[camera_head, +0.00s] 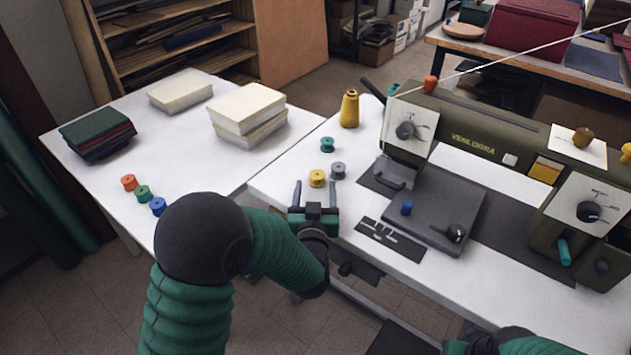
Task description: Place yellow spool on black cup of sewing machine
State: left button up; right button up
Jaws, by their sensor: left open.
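The yellow spool (317,178) stands upright on the white table, next to a grey spool (338,170). My left gripper (315,187) is open and empty, pointing away from me. Its two fingers reach to either side of the yellow spool in the picture; I cannot tell whether they touch it. The sewing machine (470,140) is olive green, on the right of the table. A small black cup-like part (455,233) is on its grey plate, right of a blue spool (406,207). Only part of my right arm shows at the bottom right; its fingers are out of view.
A teal spool (327,144) and a tall yellow thread cone (349,109) stand behind the yellow spool. A grey handle (393,176) rises at the plate's left. The left table (190,135) holds books and orange, green and blue spools. A black slotted strip (390,240) lies before the plate.

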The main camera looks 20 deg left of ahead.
aim_at(317, 180)
pick_arm(q)
jog(key=x, duration=0.3)
jog(key=shift+w+d+b, duration=0.15)
jog(key=shift+w+b, duration=0.15)
jog(key=shift+w, duration=0.15)
jog(key=shift+s, duration=0.1)
jog(key=c, duration=0.4)
grip_shut()
